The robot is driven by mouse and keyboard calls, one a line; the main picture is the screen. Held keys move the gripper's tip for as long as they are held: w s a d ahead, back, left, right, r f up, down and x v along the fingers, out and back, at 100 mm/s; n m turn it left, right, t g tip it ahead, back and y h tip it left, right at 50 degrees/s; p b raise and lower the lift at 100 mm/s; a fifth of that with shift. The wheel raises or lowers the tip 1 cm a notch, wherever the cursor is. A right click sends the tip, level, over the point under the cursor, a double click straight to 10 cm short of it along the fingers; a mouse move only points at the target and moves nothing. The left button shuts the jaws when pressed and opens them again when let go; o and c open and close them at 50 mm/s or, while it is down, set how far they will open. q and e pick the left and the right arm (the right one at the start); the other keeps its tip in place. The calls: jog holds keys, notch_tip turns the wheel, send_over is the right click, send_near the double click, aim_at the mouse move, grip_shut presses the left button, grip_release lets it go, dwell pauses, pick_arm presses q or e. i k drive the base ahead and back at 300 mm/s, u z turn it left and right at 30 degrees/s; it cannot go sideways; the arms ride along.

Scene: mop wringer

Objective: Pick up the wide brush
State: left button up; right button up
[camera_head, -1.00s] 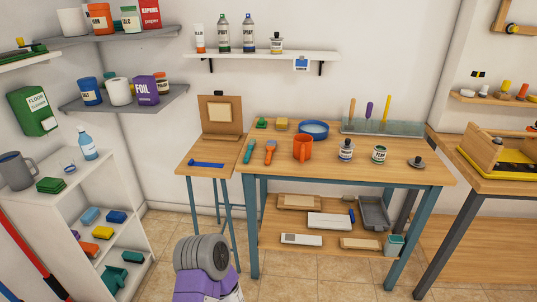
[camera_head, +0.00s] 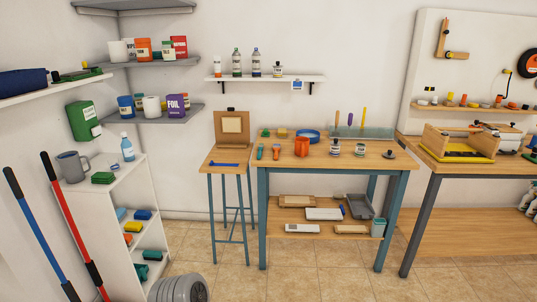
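Two short handled tools lie at the left end of the workbench's wooden top (camera_head: 345,160): a teal one (camera_head: 260,151) and an orange one (camera_head: 276,152). They look like brushes or scrapers, but they are too small to tell which is the wide brush. Several thin handles, tan, purple (camera_head: 350,119) and yellow (camera_head: 364,116), stand upright in a grey rack (camera_head: 375,133) at the back of the bench. Neither of my grippers is in view.
An orange mug (camera_head: 301,146), a blue round dish (camera_head: 307,136) and jars share the bench top. A small table (camera_head: 213,164) with an easel board stands left of it. A white shelf unit (camera_head: 130,190) and red and blue poles (camera_head: 72,222) are at left. Floor before the bench is clear.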

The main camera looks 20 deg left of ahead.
aim_at(276, 147)
jog(key=u, duration=0.85)
jog(key=i, duration=2.35)
jog(key=z, duration=0.9)
